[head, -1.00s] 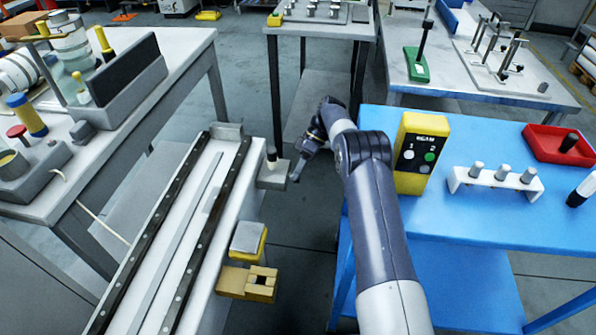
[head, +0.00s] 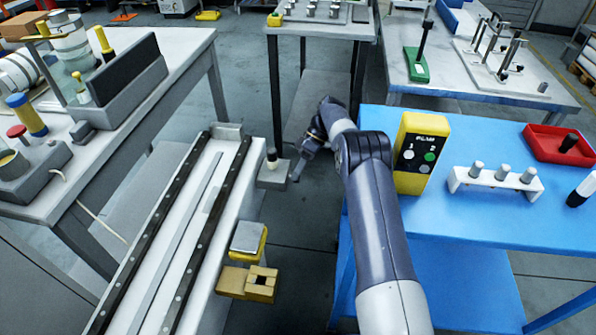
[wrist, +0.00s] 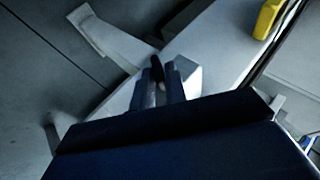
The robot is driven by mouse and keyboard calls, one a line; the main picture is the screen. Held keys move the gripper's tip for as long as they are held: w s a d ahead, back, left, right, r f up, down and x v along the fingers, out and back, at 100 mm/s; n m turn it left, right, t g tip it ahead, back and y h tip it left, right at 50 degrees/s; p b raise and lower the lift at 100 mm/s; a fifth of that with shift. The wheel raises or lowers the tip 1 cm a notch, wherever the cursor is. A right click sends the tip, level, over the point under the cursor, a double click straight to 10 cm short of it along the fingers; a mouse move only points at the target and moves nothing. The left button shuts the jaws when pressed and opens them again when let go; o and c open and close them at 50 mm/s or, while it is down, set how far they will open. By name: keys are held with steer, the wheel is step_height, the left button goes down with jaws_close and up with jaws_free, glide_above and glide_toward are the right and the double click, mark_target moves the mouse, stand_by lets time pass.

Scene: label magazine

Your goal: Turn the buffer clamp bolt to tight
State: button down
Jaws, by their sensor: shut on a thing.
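My gripper (head: 298,170) is low beside the right side of the long white rail bench. It is next to a small grey block (head: 274,177) that carries a short post with a dark collar and pale top (head: 271,158). In the wrist view my gripper (wrist: 160,82) has its two dark fingers close together around a narrow dark piece (wrist: 157,68), which I take to be the clamp bolt. The bolt's head and turn angle are mostly hidden by the fingers. A pale block (wrist: 192,78) is just right of the fingertips.
The white bench (head: 176,235) with dark rails lies left of the gripper. A yellow-based block (head: 248,238) and a tan block (head: 262,284) stick out nearer. The blue table (head: 470,225) with a yellow control box (head: 421,130) is right of my arm. Floor shows between.

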steer(key=c, duration=1.5)
jaws_free()
steer(key=shift+r, duration=0.15)
step_height(320, 180, up, 10)
steer(key=shift+f, duration=0.1)
